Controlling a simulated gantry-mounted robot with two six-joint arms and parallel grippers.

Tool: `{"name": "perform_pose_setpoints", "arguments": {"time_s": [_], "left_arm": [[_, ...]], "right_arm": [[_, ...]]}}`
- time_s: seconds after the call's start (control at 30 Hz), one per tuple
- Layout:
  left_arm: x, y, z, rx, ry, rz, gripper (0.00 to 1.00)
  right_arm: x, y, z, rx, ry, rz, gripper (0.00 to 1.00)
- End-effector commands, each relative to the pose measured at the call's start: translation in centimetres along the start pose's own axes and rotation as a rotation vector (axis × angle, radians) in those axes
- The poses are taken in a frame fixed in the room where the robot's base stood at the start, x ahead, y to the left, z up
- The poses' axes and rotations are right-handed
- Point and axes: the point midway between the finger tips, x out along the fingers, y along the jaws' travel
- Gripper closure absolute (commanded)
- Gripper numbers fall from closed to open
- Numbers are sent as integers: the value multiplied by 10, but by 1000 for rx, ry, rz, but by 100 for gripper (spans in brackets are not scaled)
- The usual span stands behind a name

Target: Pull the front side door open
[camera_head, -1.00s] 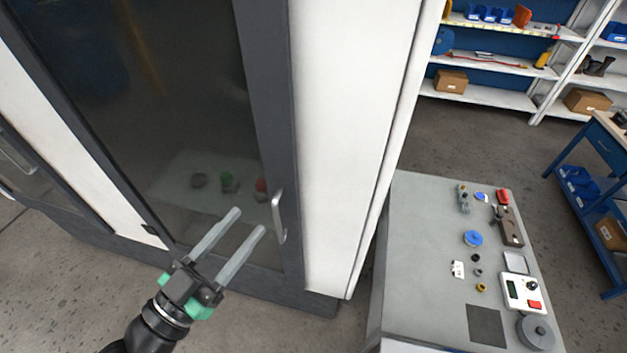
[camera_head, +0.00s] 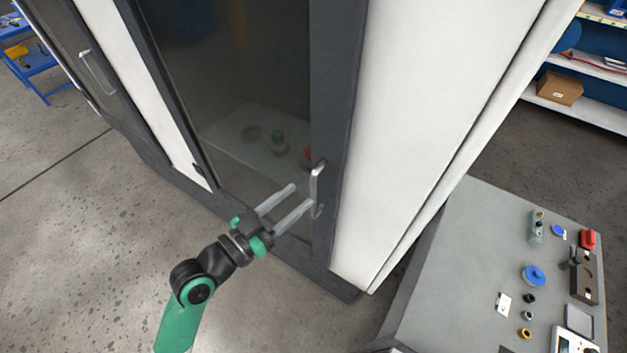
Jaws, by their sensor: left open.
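The front side door (camera_head: 340,110) is a dark-framed glass door on the white cabinet, and it stands shut. Its silver vertical handle (camera_head: 317,185) is on the right frame, low down. My left gripper (camera_head: 301,196) is open and empty, in front of the lower part of the door. Its two fingers point toward the handle, and the right fingertip is just left of the handle in the picture. I cannot tell whether they touch. Behind the glass, a green part and a red part show dimly on a pale surface. My right gripper is not in view.
A grey table (camera_head: 470,240) with small parts stands to the right of the cabinet. Another door handle (camera_head: 97,72) is at the far left. Shelves with a cardboard box (camera_head: 559,88) are at the back right. The floor (camera_head: 80,240) at the left is clear.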

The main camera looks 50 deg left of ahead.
Motion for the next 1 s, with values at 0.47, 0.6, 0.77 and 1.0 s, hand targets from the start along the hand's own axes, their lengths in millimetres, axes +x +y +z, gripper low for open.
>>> {"name": "perform_pose_setpoints", "arguments": {"time_s": [0.47,0.6,0.77,1.0], "left_arm": [[60,0,0,0,0,1,50],[60,0,0,0,0,0,50],[60,0,0,0,0,0,76],[60,0,0,-1,0,0,100]], "right_arm": [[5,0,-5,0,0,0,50],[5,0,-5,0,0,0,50],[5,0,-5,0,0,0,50],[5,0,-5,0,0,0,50]]}}
